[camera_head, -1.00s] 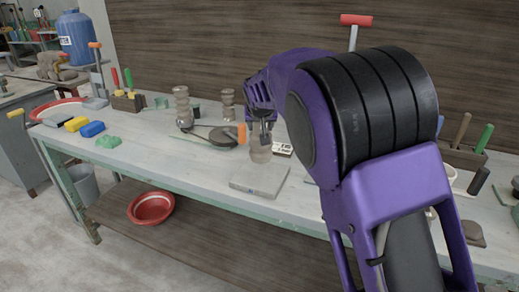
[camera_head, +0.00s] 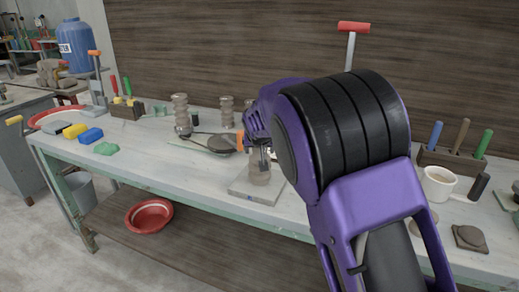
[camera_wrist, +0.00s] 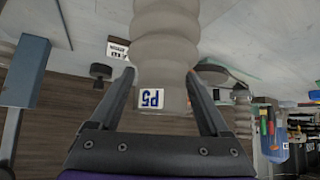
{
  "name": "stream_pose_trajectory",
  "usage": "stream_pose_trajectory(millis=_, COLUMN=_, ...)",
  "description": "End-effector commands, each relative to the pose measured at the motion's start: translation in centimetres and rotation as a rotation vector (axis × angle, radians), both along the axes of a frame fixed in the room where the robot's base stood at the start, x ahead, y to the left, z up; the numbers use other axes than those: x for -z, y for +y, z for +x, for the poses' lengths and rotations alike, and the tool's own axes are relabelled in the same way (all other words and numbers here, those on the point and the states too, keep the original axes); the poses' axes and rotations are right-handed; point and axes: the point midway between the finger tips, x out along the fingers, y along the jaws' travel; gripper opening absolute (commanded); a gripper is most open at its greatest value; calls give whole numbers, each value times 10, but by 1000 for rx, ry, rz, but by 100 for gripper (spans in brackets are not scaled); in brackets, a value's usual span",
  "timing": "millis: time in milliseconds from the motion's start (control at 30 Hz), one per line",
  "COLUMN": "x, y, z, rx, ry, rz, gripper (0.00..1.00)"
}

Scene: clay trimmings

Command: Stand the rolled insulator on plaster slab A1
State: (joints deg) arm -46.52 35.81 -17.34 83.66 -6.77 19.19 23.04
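The rolled insulator (camera_wrist: 165,60) is pale grey clay, ribbed, with a label reading P5. My gripper (camera_wrist: 160,75) has a finger on each side of it and is shut on it. In the head view the insulator (camera_head: 259,172) is upright below my gripper (camera_head: 259,152), over a pale plaster slab (camera_head: 242,190) on the bench. Its lower end appears at the slab's surface; whether it touches cannot be told. No slab name is legible. My arm hides part of the area to the right.
Two ribbed insulators (camera_head: 181,112) (camera_head: 227,110) stand behind on the bench (camera_head: 150,155), near a dark round disc (camera_head: 222,143). A white mug (camera_head: 438,184), a tool block (camera_head: 450,160) and a brown piece (camera_head: 470,237) are at right. Sponges (camera_head: 91,136) lie at left.

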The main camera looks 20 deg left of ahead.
Motion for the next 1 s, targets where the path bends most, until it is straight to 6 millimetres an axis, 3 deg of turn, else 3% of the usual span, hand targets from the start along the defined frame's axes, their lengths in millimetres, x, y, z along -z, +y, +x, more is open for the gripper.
stream_pose_trajectory(millis=400, x=-7, y=0, z=-1, rx=-1, ry=-1, rz=1, gripper=87)
stream_pose_trajectory(millis=1000, x=-83, y=-24, z=-73, rx=-1, ry=0, rz=2, gripper=87)
